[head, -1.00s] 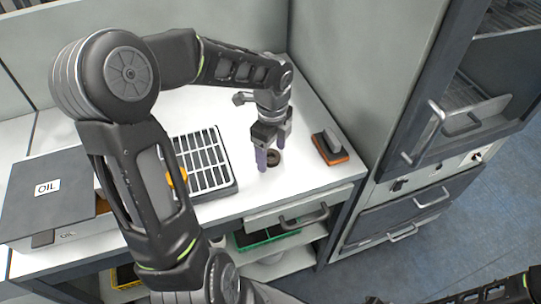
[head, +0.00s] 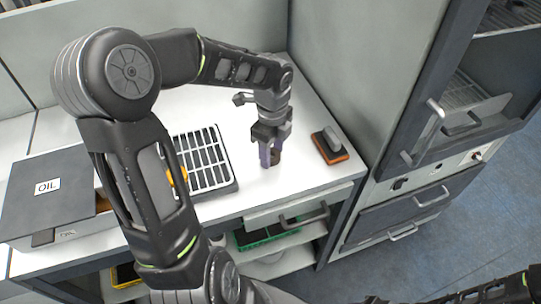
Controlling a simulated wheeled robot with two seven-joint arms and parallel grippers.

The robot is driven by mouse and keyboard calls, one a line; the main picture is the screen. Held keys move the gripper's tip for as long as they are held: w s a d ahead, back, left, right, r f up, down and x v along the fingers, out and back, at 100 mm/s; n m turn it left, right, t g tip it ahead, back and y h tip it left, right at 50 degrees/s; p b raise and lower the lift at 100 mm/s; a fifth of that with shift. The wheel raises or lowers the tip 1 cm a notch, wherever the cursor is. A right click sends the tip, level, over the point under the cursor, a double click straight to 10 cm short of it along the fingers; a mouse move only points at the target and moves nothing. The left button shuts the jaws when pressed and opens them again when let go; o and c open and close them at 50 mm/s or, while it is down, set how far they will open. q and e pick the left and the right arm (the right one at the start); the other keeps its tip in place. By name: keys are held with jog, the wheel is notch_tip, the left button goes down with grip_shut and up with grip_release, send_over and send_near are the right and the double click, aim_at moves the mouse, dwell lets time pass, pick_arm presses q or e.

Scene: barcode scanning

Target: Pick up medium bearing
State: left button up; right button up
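The medium bearing (head: 276,158) is a small dark brown ring on the white table top, right of the black-and-white rack. Only part of it shows, since the fingers cover the rest. My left gripper (head: 270,156) points down at it, with its purple-grey fingers close together on the bearing. I cannot tell whether the bearing is lifted off the table. My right gripper is not in view; only dark parts of my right arm show at the bottom right.
A slotted rack (head: 206,165) stands left of the gripper. A block with an orange base (head: 330,148) lies to the right. A grey box marked OIL (head: 48,200) is at the far left. A tall cabinet (head: 390,90) borders the table's right side.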

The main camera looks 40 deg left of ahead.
aim_at(272, 155)
pick_arm(q)
grip_shut()
dwell(0.3)
notch_tip(272, 155, up, 10)
jog(key=shift+b, duration=0.3)
dwell(0.7)
